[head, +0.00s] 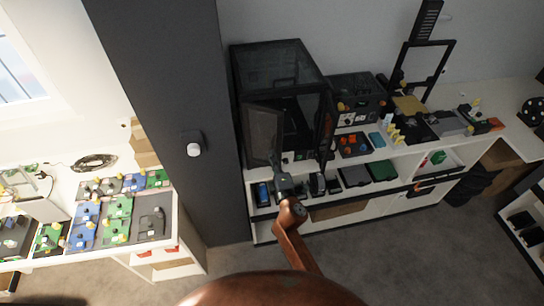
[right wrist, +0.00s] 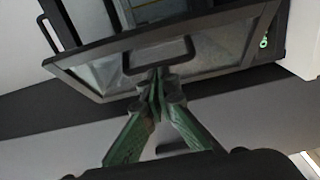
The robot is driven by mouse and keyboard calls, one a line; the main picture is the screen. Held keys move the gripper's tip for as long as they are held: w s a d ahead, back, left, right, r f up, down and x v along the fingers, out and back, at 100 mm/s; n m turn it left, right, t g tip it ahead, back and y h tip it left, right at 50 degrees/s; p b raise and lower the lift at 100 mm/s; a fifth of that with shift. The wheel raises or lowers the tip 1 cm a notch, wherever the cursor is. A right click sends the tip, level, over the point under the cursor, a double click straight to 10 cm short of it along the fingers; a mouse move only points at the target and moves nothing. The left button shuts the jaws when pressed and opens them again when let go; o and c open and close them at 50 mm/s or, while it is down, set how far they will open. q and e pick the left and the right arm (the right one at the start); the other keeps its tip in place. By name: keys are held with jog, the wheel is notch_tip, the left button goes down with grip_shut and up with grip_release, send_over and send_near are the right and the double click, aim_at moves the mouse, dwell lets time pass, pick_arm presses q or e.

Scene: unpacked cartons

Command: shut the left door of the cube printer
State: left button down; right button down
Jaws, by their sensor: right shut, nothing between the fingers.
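The cube printer (head: 278,62) is a black boxy frame with dark clear panels, standing on the white shelf unit. Its left door (head: 262,137) is a dark-framed clear panel, swung out from the front. Its right door (head: 327,125) also stands out, seen nearly edge-on. My right gripper (head: 284,182) is in front of and below the left door. In the right wrist view, its green fingers (right wrist: 158,97) are together and empty, at the lower edge of a dark-framed clear door (right wrist: 215,45), near its black handle (right wrist: 160,55). I cannot tell whether they touch it. My left gripper is out of view.
The white shelf unit (head: 262,229) holds dark bins and small parts below the printer. A second black machine (head: 357,97) stands to the right. A dark grey pillar (head: 180,120) is to the left. The grey floor (head: 230,270) in front is clear.

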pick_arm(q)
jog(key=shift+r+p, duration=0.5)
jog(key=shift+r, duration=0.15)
pick_arm(e)
jog(key=shift+w+d+n+y, duration=0.4)
jog(key=shift+d+y, duration=0.1)
jog(key=shift+y, duration=0.1)
